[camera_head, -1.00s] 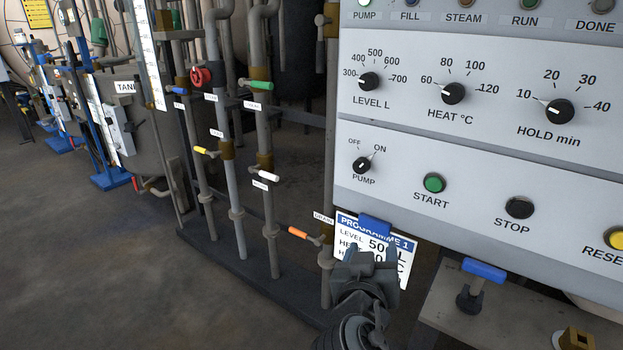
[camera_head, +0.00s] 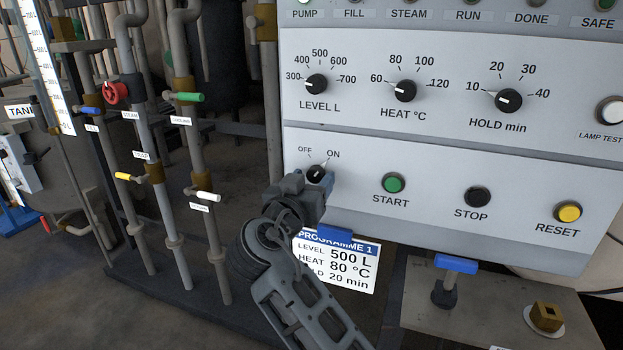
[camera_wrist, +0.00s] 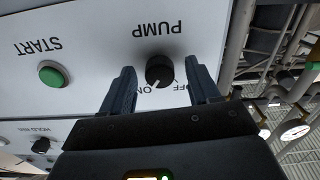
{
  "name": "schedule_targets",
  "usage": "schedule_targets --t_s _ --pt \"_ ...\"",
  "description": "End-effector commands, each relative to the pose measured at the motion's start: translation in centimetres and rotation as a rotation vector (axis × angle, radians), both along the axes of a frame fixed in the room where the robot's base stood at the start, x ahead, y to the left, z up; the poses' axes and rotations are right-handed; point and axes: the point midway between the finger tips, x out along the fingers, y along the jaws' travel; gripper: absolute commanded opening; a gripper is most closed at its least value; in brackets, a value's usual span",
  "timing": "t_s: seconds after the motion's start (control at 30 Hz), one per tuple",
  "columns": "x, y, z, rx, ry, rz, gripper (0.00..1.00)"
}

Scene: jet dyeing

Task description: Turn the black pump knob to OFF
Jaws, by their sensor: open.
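The black pump knob (camera_head: 316,174) sits on the lower left of the grey control panel, under the OFF and ON marks. Its white pointer line is turned toward ON in both views. In the wrist view the knob (camera_wrist: 160,70) shows upside down, with PUMP lettering above it. My gripper (camera_wrist: 163,72) is open, with one finger on each side of the knob and a visible gap at both sides. In the head view my gripper (camera_head: 318,188) is at the knob and hides its lower part. I cannot tell how deep the fingers reach around it.
The green START button (camera_head: 394,183) is right of the knob, then the black STOP (camera_head: 477,196) and yellow RESET (camera_head: 569,211). Level, heat and hold dials are above. A programme card (camera_head: 338,262) hangs below. Pipes with coloured valve handles stand at the left.

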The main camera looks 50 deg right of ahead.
Motion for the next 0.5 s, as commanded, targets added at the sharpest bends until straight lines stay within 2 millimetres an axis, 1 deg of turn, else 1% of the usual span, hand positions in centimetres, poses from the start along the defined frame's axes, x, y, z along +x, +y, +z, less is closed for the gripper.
schedule_targets --t_s 0.1,0.37,0.5 --pt "0.23 -0.62 0.01 0.0 0.0 0.001 0.61" --pt "0.28 -0.73 -0.03 0.001 0.0 0.001 0.61" --pt "0.27 -0.71 -0.03 0.001 0.0 0.001 0.48"
